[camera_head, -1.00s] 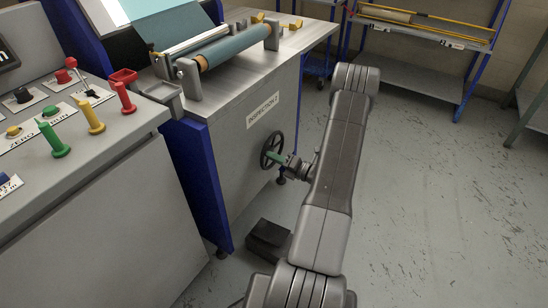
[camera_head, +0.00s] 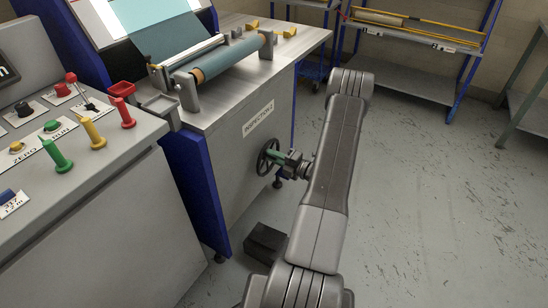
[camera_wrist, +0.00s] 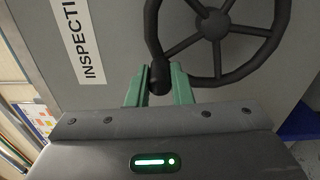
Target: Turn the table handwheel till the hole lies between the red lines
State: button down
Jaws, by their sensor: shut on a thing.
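The table handwheel (camera_head: 264,163) is dark and spoked, on the grey side panel of the inspection table (camera_head: 250,150). The wrist view shows part of its rim and hub (camera_wrist: 213,25). My gripper (camera_head: 276,157) has green jaws and is at the wheel's right side. In the wrist view my gripper (camera_wrist: 159,72) is shut on the wheel's dark handle (camera_wrist: 154,38), whose rounded end sits between the jaws. Blue-green cloth (camera_head: 160,30) runs over the table to a roller (camera_head: 225,58). I cannot make out the hole or the red lines.
A control desk (camera_head: 85,180) with red, yellow and green levers stands at the left. A dark box (camera_head: 265,243) lies on the floor below the wheel. A shelf rack (camera_head: 410,60) stands at the back. The floor at the right is clear.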

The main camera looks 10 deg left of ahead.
jog(key=c, duration=1.3)
grip_release()
jog(key=shift+d, duration=0.15)
jog(key=v, duration=1.3)
jog(key=shift+d+p, duration=0.3)
jog(key=shift+p, duration=0.15)
jog(key=shift+a, duration=0.1)
jog(key=b+x, duration=0.1)
jog(key=x, duration=1.2)
jog(key=shift+a, duration=0.35)
